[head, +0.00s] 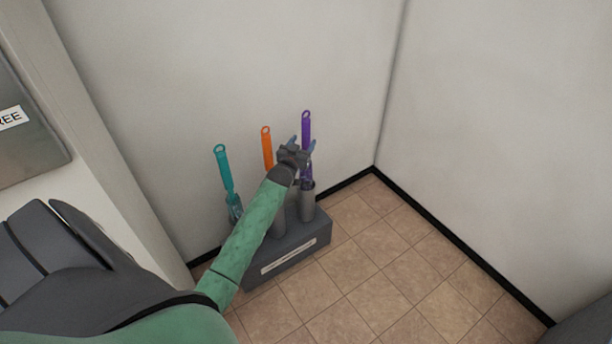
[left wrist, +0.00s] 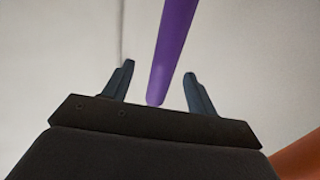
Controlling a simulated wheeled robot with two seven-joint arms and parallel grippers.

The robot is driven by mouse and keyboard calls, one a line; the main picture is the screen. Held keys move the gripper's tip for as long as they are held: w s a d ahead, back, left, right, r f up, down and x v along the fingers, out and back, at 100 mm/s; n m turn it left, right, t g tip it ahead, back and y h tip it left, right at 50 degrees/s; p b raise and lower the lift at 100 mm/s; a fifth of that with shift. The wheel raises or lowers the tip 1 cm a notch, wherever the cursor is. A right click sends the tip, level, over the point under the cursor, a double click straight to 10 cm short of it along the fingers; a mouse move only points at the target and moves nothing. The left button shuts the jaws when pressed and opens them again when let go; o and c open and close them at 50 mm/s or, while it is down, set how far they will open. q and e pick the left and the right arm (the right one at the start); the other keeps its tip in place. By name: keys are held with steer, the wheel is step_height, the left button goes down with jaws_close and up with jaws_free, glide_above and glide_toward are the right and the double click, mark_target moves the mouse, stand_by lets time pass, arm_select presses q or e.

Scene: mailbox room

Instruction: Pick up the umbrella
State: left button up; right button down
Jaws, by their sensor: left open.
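Three umbrellas stand upright in a grey stand on the floor by the corner: a teal umbrella (head: 223,168), an orange umbrella (head: 267,146) and a purple umbrella (head: 306,128). My left gripper (head: 302,143) is open at the purple umbrella's handle, below its ring top. In the left wrist view the purple handle (left wrist: 172,50) runs between the two open fingers of the left gripper (left wrist: 158,88), without visible contact on either side. The gripper and forearm hide part of the purple and orange umbrellas. My right gripper is not in view.
The grey stand (head: 290,262) has a white label on its front and round tubes. Walls rise close behind and to the right of it. The tiled floor (head: 400,270) in front and to the right is clear. A metal panel (head: 30,130) is on the left wall.

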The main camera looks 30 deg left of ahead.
mark_target(304, 139)
arm_select(q)
steer(key=x, duration=0.4)
steer(key=shift+a+f+p, duration=0.1)
steer(key=shift+a+p, duration=0.2)
steer(key=shift+p, duration=0.05)
steer(key=shift+w+a, duration=0.1)
steer(key=shift+w, duration=0.4)
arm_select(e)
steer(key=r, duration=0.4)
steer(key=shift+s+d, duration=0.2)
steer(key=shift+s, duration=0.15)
arm_select(q)
steer(key=shift+c, duration=0.3)
jaws_close()
